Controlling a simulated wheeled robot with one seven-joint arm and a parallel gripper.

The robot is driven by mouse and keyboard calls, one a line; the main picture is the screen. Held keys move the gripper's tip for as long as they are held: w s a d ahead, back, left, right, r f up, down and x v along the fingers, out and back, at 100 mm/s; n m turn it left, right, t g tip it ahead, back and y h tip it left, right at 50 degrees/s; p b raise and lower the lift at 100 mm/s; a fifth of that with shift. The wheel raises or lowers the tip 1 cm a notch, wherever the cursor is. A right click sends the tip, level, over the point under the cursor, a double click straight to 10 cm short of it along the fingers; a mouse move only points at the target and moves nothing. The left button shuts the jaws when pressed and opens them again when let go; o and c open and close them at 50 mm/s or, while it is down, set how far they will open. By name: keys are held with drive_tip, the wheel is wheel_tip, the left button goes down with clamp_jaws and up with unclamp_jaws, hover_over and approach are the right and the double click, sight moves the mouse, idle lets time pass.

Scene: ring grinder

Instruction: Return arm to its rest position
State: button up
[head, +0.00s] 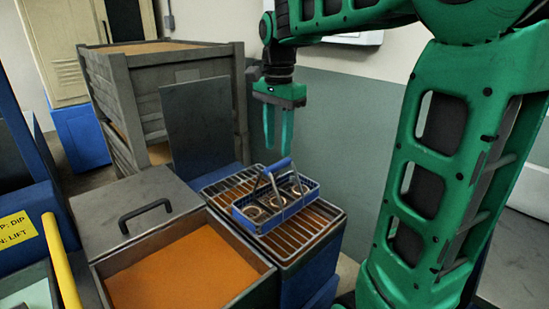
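My gripper (277,146) hangs pointing down from my green arm, in front of the grey-green wall. Its two teal fingers are apart with nothing between them. Below it, a blue basket (262,221) with a raised blue-gripped handle (278,166) holds several metal rings (275,199). The basket rests on a wire rack (315,228) over a blue stand. My gripper is above the handle and clear of it.
Left of the rack is an open bin with orange contents (185,270) and a grey lid (135,195) with a black handle. A stacked grey crate (215,85) and an upright dark panel (197,125) stand behind. A yellow lever (62,262) is at lower left.

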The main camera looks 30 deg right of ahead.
drive_tip(key=shift+r, duration=1.6)
drive_tip(key=shift+s, duration=0.1)
drive_tip(key=s+d+f+n, duration=0.2)
drive_tip(key=s+f+n, duration=0.2)
drive_tip(key=s+f, duration=0.4)
drive_tip(key=s+d+f+n, duration=0.2)
drive_tip(key=s+f+n, duration=0.3)
drive_tip(key=s+f, duration=0.4)
drive_tip(key=s, duration=0.6)
drive_tip(key=shift+s, duration=0.3)
drive_tip(key=shift+w+f, duration=0.25)
drive_tip(key=shift+w, duration=0.35)
drive_tip(key=shift+c, duration=0.4)
